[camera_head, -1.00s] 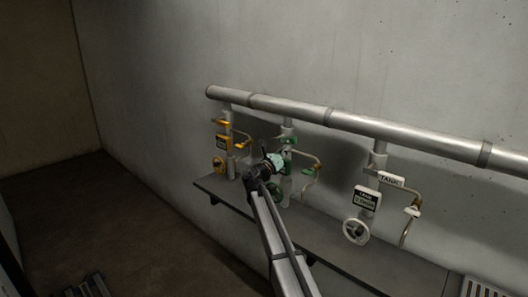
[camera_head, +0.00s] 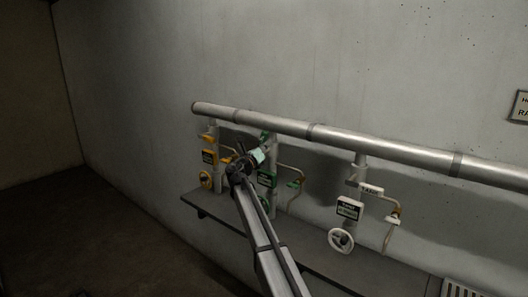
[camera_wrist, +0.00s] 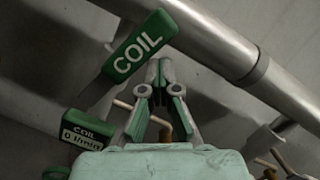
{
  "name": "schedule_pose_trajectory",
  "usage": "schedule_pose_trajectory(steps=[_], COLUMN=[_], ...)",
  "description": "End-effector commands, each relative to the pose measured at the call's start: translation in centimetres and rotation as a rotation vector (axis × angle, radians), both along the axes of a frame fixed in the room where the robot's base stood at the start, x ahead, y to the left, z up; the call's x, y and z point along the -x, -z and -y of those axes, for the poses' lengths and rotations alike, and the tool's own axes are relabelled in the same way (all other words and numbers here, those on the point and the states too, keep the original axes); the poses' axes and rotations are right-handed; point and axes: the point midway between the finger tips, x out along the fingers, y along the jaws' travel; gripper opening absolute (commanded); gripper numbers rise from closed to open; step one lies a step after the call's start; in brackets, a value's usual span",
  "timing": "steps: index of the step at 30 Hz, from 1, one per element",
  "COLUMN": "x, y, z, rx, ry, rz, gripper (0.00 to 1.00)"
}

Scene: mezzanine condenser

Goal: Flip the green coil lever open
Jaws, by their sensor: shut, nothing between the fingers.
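The green coil lever (camera_wrist: 140,48), marked COIL in white, shows large at the upper left of the wrist view, slanting up to the right. My gripper (camera_wrist: 160,68) is shut and empty. Its tips appear just below and right of the lever in that picture; I cannot tell whether they touch it. In the head view, my gripper (camera_head: 262,152) is at the upper part of the middle, green-marked valve station and partly hides it. Only a bit of green (camera_head: 268,136) shows above the gripper there. A green COIL sign (camera_wrist: 83,130) reads 0 l/min.
A thick grey pipe (camera_head: 285,124) runs along the wall above the stations. A yellow-marked station (camera_head: 208,157) stands close on the left, a white TANK station (camera_head: 350,208) on the right. A ledge (camera_head: 230,225) runs below.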

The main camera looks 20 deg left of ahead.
Motion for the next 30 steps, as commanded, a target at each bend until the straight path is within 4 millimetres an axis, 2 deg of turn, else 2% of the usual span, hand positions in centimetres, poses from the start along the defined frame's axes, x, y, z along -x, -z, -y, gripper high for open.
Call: schedule_pose_trajectory(steps=[12,30], x=[-0.5,-0.6], y=[-1.6,-1.8], z=[-2.0,-2.6], rx=[0.000,0.000], ry=[-0.003,-0.006], rz=[0.002,0.001], gripper=[0.00,0.00])
